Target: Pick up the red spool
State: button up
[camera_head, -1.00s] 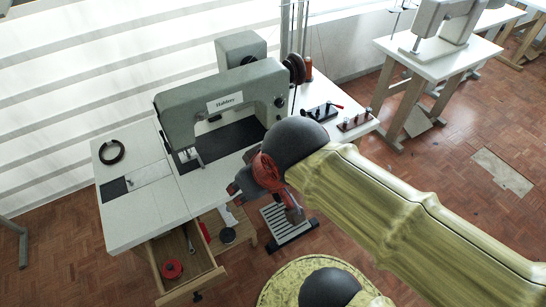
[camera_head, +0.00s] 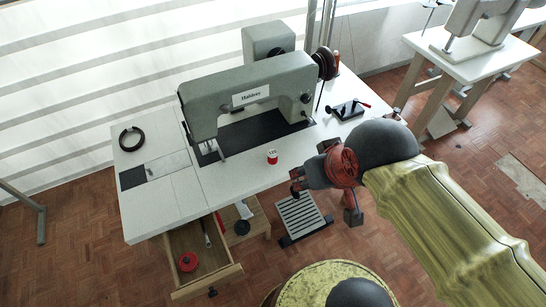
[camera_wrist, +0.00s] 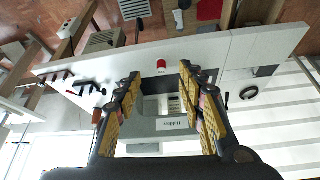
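The red spool (camera_head: 272,157) with a white top stands upright on the white sewing table (camera_head: 150,205), in front of the sewing machine. It also shows in the wrist view (camera_wrist: 161,65), between and beyond my fingers. My gripper (camera_head: 296,183) is by the table's front edge, to the right of the spool and apart from it. In the wrist view my gripper (camera_wrist: 164,88) has its two yellow-padded fingers spread wide with nothing between them.
A grey sewing machine (camera_head: 235,95) stands behind the spool. A black ring (camera_head: 131,139) lies at the table's left. An open drawer (camera_head: 206,263) holds a red round item (camera_head: 188,261). A black device (camera_head: 347,109) sits at the right. A foot pedal (camera_head: 302,217) is below.

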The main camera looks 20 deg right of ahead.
aim_at(272, 152)
jog(key=j+z, duration=0.25)
jog(key=j, duration=0.15)
jog(key=k+j+z, duration=0.2)
jog(key=j, duration=0.2)
jog(key=k+j+z, duration=0.1)
jog(key=j+z, duration=0.15)
jog(key=k+j+z, duration=0.2)
jog(key=j, duration=0.3)
jog(key=i, duration=0.05)
